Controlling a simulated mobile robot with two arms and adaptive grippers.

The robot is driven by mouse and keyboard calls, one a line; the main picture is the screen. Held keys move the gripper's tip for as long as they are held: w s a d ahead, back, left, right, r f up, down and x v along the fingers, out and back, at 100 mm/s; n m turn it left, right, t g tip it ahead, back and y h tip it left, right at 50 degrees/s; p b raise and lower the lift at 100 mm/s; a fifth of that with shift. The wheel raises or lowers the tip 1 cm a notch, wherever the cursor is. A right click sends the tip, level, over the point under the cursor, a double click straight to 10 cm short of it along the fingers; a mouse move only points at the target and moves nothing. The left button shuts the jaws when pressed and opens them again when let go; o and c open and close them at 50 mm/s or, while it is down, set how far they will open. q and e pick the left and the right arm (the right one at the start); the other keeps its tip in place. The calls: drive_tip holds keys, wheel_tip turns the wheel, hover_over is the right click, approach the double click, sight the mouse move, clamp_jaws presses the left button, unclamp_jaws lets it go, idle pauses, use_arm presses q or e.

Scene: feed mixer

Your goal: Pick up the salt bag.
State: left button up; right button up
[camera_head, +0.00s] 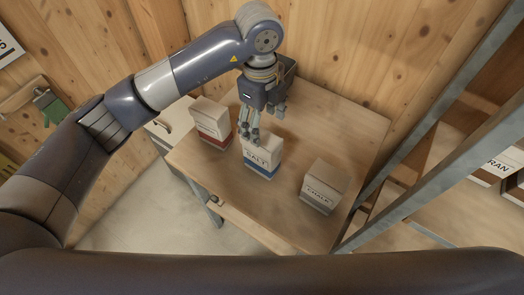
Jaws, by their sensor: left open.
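The salt bag (260,161), white with a blue band at its base and the word SALT on its front, stands upright on the wooden table (262,211). My left gripper (250,138) points down at the top of the salt bag, with its fingers open. The fingers overlap the bag's upper left edge in the picture. I cannot tell whether they touch it. My right gripper is not in view.
A white bag with a red band (211,124) stands left of the salt bag, and a chalk bag (320,188) stands to its right. A dark container (286,70) is behind my gripper. A metal shelf frame (436,118) rises on the right. The table's front is clear.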

sight(261, 137)
use_arm(q)
drive_tip(key=shift+w+a+f, duration=0.15)
drive_tip(key=shift+a+f, duration=0.1)
drive_tip(key=shift+a, duration=0.15)
wheel_tip(261, 137, down, 4)
drive_tip(key=shift+f+p, duration=0.25)
drive_tip(key=shift+p, duration=0.45)
drive_tip(key=shift+d+f+p, duration=0.1)
drive_tip(key=shift+f+p, duration=0.3)
drive_tip(key=shift+f, duration=0.2)
drive_tip(key=f, duration=0.1)
drive_tip(key=f+p, duration=0.1)
drive_tip(key=f, duration=0.1)
drive_tip(key=shift+s+d+f, duration=0.15)
drive_tip(key=shift+s+f, duration=0.1)
drive_tip(key=shift+f, duration=0.45)
drive_tip(key=shift+p, duration=0.3)
clamp_jaws()
drive_tip(key=shift+w+r, duration=0.1)
drive_tip(key=shift+r, duration=0.1)
